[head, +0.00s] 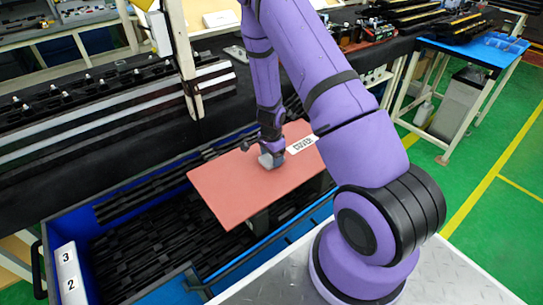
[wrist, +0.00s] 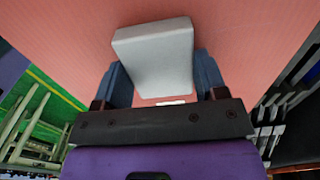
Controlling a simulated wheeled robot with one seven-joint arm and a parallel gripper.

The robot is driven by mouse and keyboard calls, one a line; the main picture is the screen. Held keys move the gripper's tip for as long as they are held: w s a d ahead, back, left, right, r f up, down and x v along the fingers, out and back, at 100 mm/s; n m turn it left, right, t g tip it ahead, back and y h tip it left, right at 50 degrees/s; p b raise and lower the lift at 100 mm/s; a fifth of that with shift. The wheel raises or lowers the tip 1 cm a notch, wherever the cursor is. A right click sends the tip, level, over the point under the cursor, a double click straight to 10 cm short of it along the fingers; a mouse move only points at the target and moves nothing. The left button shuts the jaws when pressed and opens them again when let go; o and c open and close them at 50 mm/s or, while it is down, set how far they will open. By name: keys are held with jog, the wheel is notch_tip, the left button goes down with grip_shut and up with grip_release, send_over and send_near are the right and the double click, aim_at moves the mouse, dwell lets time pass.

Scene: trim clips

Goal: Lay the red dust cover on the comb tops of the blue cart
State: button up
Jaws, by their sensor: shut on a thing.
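The red dust cover (head: 232,187) is a flat reddish panel with a white label reading COVER at its far right. It lies over part of the blue cart (head: 70,226), above dark comb strips (head: 150,251). My gripper (head: 271,160) is shut on the grey block-shaped handle on top of the cover. In the wrist view the grey handle (wrist: 155,55) sits between the two blue-grey fingers, and the cover (wrist: 245,35) fills the area behind it. The cover hides the combs beneath it. I cannot tell whether it touches them.
The blue cart has a label (head: 68,274) with 3 and 2 at its left end. A black bench with a long rail (head: 110,105) runs behind it. A blue-topped table (head: 470,50) stands at the back right. Green floor (head: 500,215) is open at right.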

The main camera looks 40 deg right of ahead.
jog(key=shift+f, duration=0.55)
jog(key=o, duration=1.2)
jog(key=shift+c, duration=0.2)
